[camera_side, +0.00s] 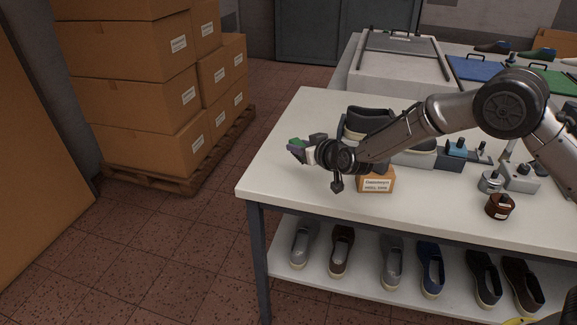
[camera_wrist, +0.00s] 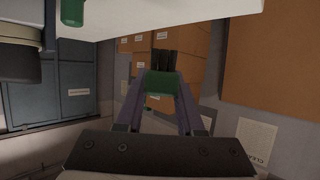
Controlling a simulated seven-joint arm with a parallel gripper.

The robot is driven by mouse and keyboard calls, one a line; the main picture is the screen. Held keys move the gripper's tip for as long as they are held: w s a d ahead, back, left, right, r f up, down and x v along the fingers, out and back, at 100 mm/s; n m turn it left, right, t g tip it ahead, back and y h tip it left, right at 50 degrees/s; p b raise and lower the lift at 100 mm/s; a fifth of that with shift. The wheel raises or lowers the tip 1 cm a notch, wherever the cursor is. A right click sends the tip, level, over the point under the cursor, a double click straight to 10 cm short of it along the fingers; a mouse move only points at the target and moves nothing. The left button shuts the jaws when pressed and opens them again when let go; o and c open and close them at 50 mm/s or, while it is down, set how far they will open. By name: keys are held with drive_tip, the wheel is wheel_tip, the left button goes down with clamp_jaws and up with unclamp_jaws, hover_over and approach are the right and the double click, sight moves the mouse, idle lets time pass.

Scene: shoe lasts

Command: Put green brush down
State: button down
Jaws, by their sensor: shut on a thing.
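My gripper (camera_side: 303,149) is stretched out level above the left part of the white worktable (camera_side: 285,125). It is shut on the green brush (camera_side: 296,142), of which only a small green part shows in the side view. In the wrist view the gripper (camera_wrist: 160,100) holds the green brush (camera_wrist: 161,84) between its two fingertips. Its green body is crosswise in the fingers and its dark bristles point up in the picture. I cannot tell the exact gap between the brush and the tabletop.
A small orange box (camera_side: 376,183) stands below my wrist. A dark shoe (camera_side: 369,122) stands behind my arm. A brown jar (camera_side: 499,206) and a grey bottle (camera_side: 490,182) stand to the right. The table's left end is clear. Stacked cartons (camera_side: 135,75) stand left of the table.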

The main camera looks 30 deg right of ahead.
hover_over(288, 175)
wheel_tip(288, 175, down, 6)
drive_tip(key=shift+f, duration=0.1)
drive_tip(key=shift+s+f, duration=0.1)
drive_tip(key=shift+f, duration=1.25)
drive_tip(key=shift+f, duration=0.15)
drive_tip(key=c, duration=0.5)
unclamp_jaws()
drive_tip(key=shift+s+r, duration=0.15)
drive_tip(key=shift+r, duration=0.1)
drive_tip(key=v, duration=1.1)
drive_tip(key=shift+s+r, duration=0.15)
drive_tip(key=shift+s, duration=0.2)
